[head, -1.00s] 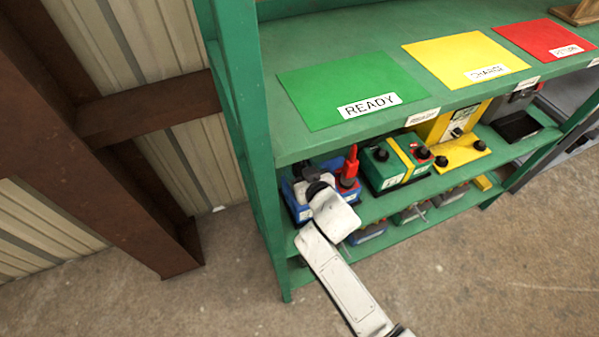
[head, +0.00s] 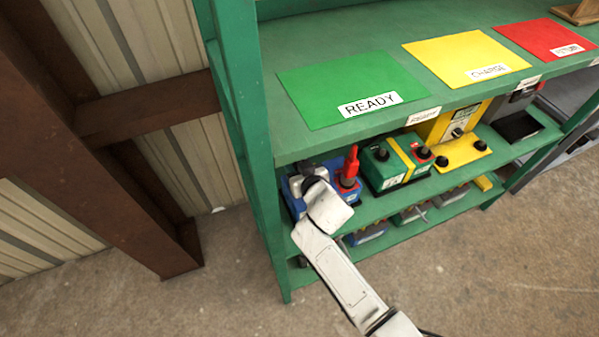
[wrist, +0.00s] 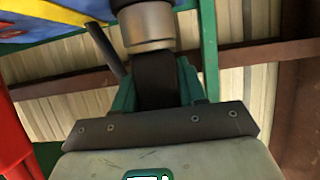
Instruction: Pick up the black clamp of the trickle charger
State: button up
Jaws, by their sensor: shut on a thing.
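My gripper (wrist: 157,88) shows from behind in the wrist view, with green finger parts on either side of a black piece that I take to be the black clamp (wrist: 155,75). It is shut on that piece. A silver cylinder (wrist: 147,25) sits just beyond it. In the head view my gripper (head: 309,170) is at the left side of a blue battery (head: 347,194) on the middle shelf, and my arm hides most of the clamp. A red clamp (head: 349,167) stands upright on the battery's right side. I cannot tell whether the black clamp touches a post.
A green and yellow battery (head: 395,165) and a yellow charger (head: 459,152) stand to the right. The upper shelf (head: 290,145) overhangs closely. A green shelf post (head: 250,140) is close on the left. Floor in front (head: 480,260) is clear.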

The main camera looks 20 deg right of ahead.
grip_shut()
jog(key=shift+r, duration=0.15)
